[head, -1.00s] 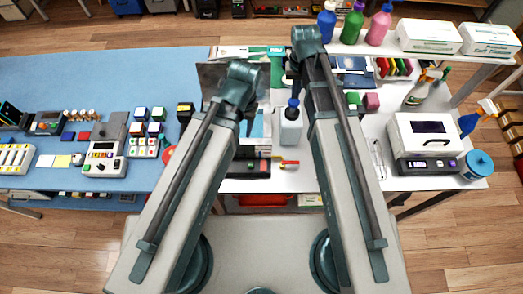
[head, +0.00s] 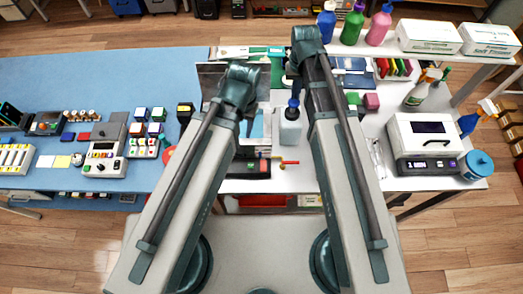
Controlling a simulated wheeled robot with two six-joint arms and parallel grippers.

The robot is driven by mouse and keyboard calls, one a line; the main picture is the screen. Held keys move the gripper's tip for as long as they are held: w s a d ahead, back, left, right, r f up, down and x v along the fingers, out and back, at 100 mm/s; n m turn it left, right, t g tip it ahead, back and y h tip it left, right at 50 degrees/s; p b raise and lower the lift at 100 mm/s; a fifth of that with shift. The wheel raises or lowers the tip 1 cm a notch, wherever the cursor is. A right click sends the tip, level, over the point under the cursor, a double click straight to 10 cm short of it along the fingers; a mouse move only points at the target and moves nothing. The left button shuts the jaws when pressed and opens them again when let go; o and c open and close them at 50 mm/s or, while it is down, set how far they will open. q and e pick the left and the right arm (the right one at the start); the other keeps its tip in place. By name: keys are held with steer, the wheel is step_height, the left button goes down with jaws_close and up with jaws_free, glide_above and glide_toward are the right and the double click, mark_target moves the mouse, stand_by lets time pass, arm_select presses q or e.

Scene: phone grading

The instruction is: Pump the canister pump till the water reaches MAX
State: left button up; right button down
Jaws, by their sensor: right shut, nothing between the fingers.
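A pale grey canister with a dark blue pump top (head: 290,128) stands upright on the white table, between my two arms. My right gripper (head: 294,84) is small and dark, just above and behind the pump top. It is shut and empty; I cannot tell whether it touches the top. A light blue patch (head: 258,125), perhaps water in a clear vessel, shows left of the canister, partly hidden by my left arm. My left gripper (head: 250,122) points down by this patch, and its fingers are too small to read. No MAX mark is readable.
A white machine (head: 424,140) stands at the right. Blue, green and pink bottles (head: 352,24) stand at the back. The blue table (head: 60,90) holds several devices.

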mark_target(294, 102)
steer(key=shift+f, duration=0.15)
stand_by(0.5)
steer(key=shift+f+b, duration=2.6)
steer(key=shift+b, duration=0.15)
steer(key=shift+r, duration=0.2)
step_height(294, 102, up, 8)
steer(key=p, duration=0.8)
steer(key=shift+f, duration=0.35)
